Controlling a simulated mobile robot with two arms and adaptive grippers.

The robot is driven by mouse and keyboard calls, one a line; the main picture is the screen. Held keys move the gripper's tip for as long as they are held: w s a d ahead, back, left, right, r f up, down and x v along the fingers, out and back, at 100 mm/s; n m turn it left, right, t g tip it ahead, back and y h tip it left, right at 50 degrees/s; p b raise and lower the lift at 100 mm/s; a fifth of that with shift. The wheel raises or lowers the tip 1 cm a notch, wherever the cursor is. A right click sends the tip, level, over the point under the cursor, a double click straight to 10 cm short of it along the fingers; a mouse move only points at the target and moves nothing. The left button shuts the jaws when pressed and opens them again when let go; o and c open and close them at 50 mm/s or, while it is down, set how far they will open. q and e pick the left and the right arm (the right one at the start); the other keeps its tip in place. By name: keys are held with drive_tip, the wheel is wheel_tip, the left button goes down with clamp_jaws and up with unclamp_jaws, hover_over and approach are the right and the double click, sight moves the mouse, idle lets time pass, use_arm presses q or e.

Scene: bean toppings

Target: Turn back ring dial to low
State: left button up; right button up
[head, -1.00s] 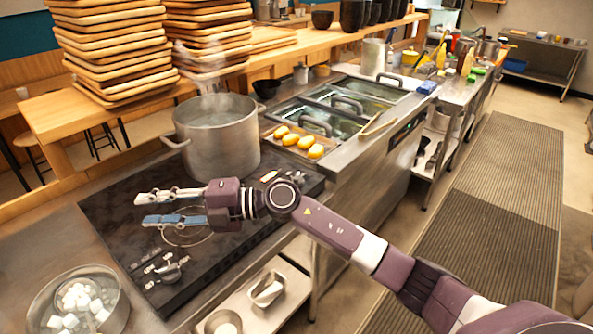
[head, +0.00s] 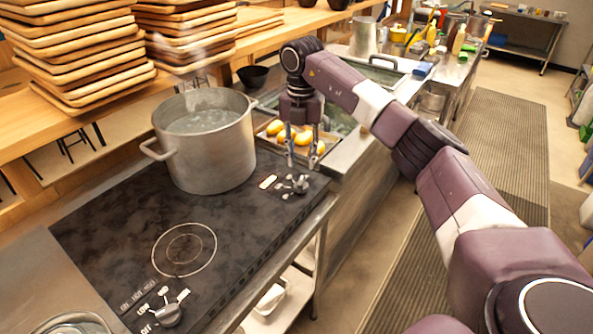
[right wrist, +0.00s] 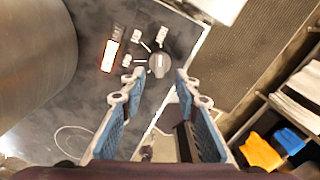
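The back ring dial (head: 299,184) is a grey knob with small label plates around it, on the black cooktop (head: 112,232) right of the pot. In the right wrist view the dial (right wrist: 159,64) lies just ahead of my fingertips, centred between them; its labels are too small to read. An orange-edged light plate (head: 268,181) glows beside it. My right gripper (head: 302,162) points down above the dial, open and empty, its blue-padded fingers (right wrist: 160,80) apart. Contact with the dial is not visible. My left gripper is not in view.
A large steaming steel pot (head: 205,145) stands on the back ring, close left of the dial. The front dial (head: 168,314) is at the lower left. A tray with yellow pieces (head: 303,138) lies behind my gripper. The front ring (head: 184,250) is clear.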

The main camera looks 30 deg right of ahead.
sight(301, 180)
drive_tip(key=f, duration=0.2)
drive_tip(key=shift+s+f+p, duration=0.3)
drive_tip(key=shift+s, duration=0.1)
drive_tip(key=f, duration=0.2)
drive_tip(key=shift+w+f, duration=0.25)
drive_tip(key=shift+f, duration=0.05)
drive_tip(key=shift+a+f+p, duration=0.1)
drive_tip(key=shift+f+p, duration=0.2)
drive_tip(key=shift+f, duration=0.25)
clamp_jaws()
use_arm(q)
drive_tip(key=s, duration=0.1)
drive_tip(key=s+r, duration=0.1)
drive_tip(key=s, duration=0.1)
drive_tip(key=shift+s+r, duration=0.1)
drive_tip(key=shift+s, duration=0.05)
